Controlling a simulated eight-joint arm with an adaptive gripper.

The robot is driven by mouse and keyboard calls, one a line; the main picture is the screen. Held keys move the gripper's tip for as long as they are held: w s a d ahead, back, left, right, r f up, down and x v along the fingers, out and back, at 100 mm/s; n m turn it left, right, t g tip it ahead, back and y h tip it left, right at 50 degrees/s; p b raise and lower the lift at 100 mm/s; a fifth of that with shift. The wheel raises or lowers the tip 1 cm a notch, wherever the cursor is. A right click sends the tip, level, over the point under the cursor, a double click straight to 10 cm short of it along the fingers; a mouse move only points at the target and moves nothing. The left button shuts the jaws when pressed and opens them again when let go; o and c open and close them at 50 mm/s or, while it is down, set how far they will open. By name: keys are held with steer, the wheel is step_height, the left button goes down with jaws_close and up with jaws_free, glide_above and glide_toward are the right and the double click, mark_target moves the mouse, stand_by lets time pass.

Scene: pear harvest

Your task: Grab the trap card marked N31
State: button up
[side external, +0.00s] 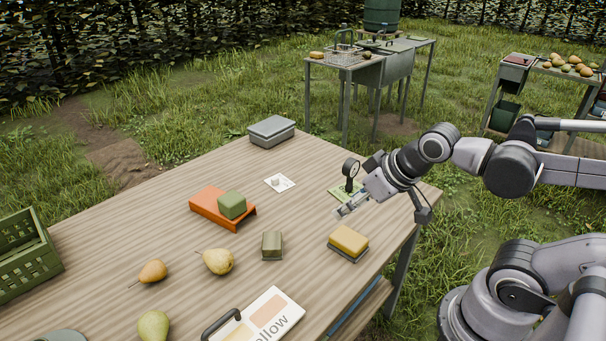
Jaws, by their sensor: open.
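A small white card (279,183) lies flat near the middle of the wooden table, with a small greyish mark or piece on it. A green card (337,193) with pale markings lies farther right, partly hidden by my gripper. I cannot read N31 on either card, so I cannot tell which one bears it. My gripper (346,211) is open, low over the table just in front of the green card. Nothing shows between its fingers. I cannot tell whether it touches the table.
A black round-headed stand (350,172) rises beside my gripper. A yellow block (349,239) sits in front, a green block (272,244) nearer the middle. An orange tray (208,203), grey box (271,130), pears (218,261), green crate (25,262) and colour board (262,316) occupy the table.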

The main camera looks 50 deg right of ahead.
steer(key=w+d+r, duration=0.2)
steer(key=w+r, duration=0.2)
steer(key=w, duration=0.4)
steer(key=m+g, duration=0.1)
steer(key=g, duration=0.2)
glide_above(275, 178)
steer(key=s, duration=0.2)
steer(key=shift+h, duration=0.3)
steer(key=f, duration=1.7)
steer(key=shift+d+f, duration=0.2)
steer(key=shift+f, duration=0.15)
steer(key=shift+t, duration=0.3)
steer(key=x, duration=0.4)
steer(key=shift+s+a+f, duration=0.15)
steer(key=shift+a, duration=0.2)
steer(key=shift+w+f, duration=0.25)
steer(key=shift+f, duration=0.35)
steer(key=c, duration=0.8)
